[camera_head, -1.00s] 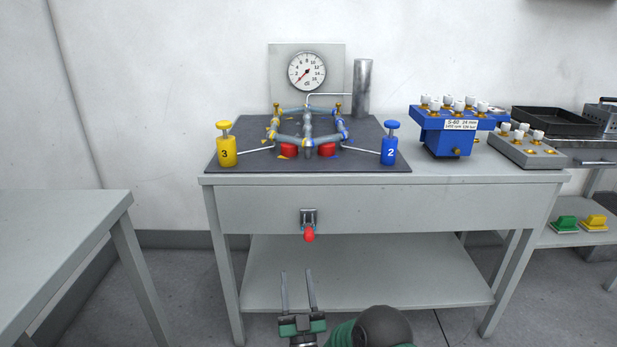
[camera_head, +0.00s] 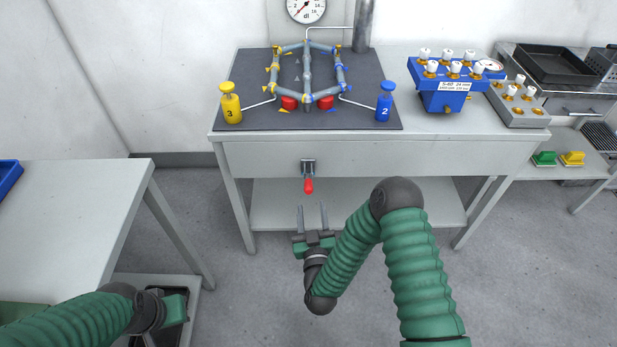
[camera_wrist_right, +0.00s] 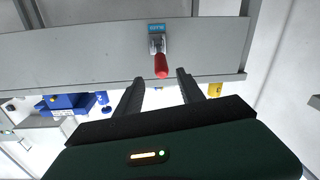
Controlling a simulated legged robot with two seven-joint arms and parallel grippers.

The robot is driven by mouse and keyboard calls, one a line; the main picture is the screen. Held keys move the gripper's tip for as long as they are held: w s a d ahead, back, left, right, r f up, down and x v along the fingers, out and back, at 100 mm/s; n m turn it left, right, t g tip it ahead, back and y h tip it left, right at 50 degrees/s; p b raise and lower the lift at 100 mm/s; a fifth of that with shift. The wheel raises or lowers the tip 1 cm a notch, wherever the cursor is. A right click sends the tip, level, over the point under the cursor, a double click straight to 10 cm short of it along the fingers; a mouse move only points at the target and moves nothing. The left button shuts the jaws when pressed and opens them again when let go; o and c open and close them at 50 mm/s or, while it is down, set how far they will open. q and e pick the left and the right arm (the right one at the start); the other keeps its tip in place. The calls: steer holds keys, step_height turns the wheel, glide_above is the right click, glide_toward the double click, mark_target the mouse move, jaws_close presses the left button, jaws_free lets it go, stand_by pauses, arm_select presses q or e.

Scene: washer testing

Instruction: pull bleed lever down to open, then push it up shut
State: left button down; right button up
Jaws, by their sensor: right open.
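The bleed lever (camera_head: 308,186) has a red grip and a metal bracket on the front panel of the grey bench. In the head view its grip points out and down in the picture. It also shows in the right wrist view (camera_wrist_right: 161,66), below a small blue label. My right gripper (camera_head: 312,208) is open and empty, just short of the grip and apart from it. In the right wrist view its two fingers (camera_wrist_right: 158,90) are spread, with the grip beyond and between them. My left gripper (camera_head: 170,308) is at the lower left, far from the lever; its fingers are not clear.
A lower shelf (camera_head: 275,215) lies under the lever. Another table (camera_head: 80,200) stands left.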

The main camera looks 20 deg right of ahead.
mark_target(308, 187)
steer(key=b+x, duration=0.1)
steer(key=x, duration=0.8)
steer(key=shift+w+f, duration=0.2)
steer(key=shift+c, duration=0.4)
jaws_close()
stand_by(0.5)
